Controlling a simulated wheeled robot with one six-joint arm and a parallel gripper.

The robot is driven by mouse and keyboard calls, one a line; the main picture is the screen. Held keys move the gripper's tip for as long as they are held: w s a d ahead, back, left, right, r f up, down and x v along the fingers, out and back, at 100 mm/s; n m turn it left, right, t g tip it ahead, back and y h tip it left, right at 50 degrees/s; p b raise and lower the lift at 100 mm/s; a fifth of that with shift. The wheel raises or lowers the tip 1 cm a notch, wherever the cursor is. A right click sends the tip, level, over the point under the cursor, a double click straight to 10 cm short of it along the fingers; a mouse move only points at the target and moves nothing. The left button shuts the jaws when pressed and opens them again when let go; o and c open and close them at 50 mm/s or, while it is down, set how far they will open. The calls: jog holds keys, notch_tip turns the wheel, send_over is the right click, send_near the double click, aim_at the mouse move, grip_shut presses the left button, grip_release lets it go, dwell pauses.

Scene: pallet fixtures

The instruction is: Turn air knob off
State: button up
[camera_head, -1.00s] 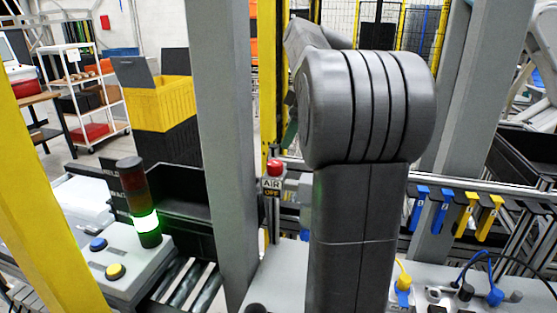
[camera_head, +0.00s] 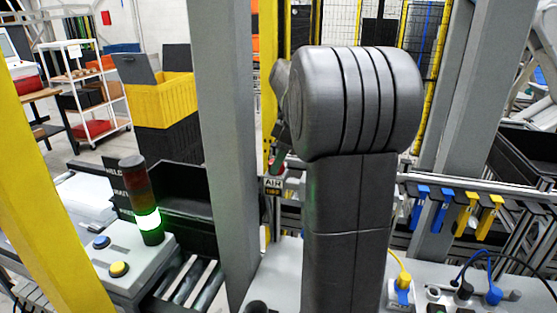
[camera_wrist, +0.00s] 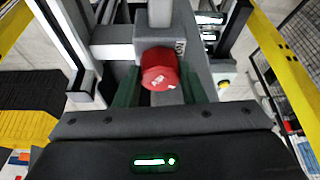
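The red air knob (camera_wrist: 160,70) is in the middle of the wrist view, on a grey mount. My gripper (camera_wrist: 158,84) has its two green fingers on either side of the knob, with a small gap on the left; whether the right finger touches is unclear. The fingers look open. In the head view the AIR sign (camera_head: 273,186) hangs on the post; its lower word is too blurred to read. Only a bit of the red knob (camera_head: 279,169) shows there, as my gripper and arm hide most of it.
A grey upright post (camera_head: 226,150) stands left of the sign. A stack light (camera_head: 141,200) glows green beside a box with a blue and a yellow button. Blue and yellow tags (camera_head: 465,214) hang from a rail at the right, above cable connectors.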

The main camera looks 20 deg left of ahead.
jog(key=c, duration=0.3)
jog(key=shift+m+t, duration=0.3)
jog(key=shift+m, duration=0.5)
jog(key=shift+c, duration=0.2)
jog(key=o, duration=1)
jog(key=shift+b, duration=0.3)
jog(key=b+v, duration=0.1)
jog(key=v, duration=1.2)
jog(key=shift+r, duration=0.4)
